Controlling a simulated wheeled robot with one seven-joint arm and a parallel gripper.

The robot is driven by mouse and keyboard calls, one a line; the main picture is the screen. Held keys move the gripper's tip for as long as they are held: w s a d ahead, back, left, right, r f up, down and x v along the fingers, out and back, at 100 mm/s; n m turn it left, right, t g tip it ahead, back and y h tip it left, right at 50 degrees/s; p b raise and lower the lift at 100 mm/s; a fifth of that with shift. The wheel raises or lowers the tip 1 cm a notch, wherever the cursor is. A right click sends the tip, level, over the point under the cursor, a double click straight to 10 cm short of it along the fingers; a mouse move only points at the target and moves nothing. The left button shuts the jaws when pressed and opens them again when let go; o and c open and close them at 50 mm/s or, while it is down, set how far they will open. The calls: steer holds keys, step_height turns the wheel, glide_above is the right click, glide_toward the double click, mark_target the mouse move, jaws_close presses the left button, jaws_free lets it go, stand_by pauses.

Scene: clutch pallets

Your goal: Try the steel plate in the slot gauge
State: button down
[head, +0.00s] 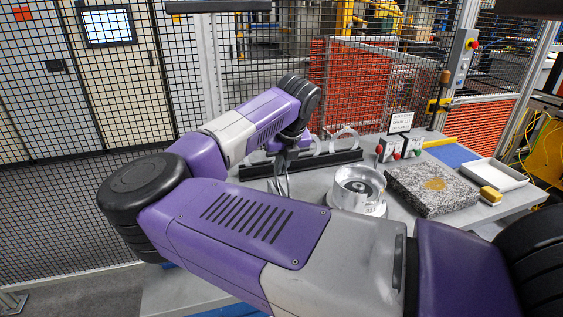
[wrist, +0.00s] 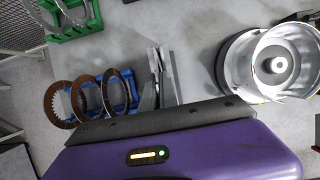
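My gripper (head: 281,188) points down over the grey table, behind my purple forearm in the head view. In the wrist view its two narrow fingers (wrist: 158,54) show close together; I cannot tell whether a small gap remains. No ring shows between them. A blue rack (wrist: 128,88) just left of the fingers holds upright rings: a dark steel-looking plate (wrist: 106,92) nearest, then brown toothed plates (wrist: 62,104). A green rack (wrist: 88,24) at the upper left holds bright steel rings (wrist: 67,12). I cannot make out the slot gauge for certain; a long black bar (head: 325,160) lies behind my gripper.
A round metal housing (head: 357,184) stands right of my gripper, also in the wrist view (wrist: 238,62). Wire fencing stands behind.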

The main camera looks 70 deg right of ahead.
steer(key=shift+s+f, duration=0.1)
steer(key=shift+f, duration=0.55)
steer(key=shift+r+p, duration=0.3)
steer(key=shift+r, duration=1)
steer(key=c, duration=1.6)
jaws_free()
steer(key=shift+o, duration=0.2)
steer(key=shift+r+p, duration=1.2)
steer(key=shift+r, duration=2.8)
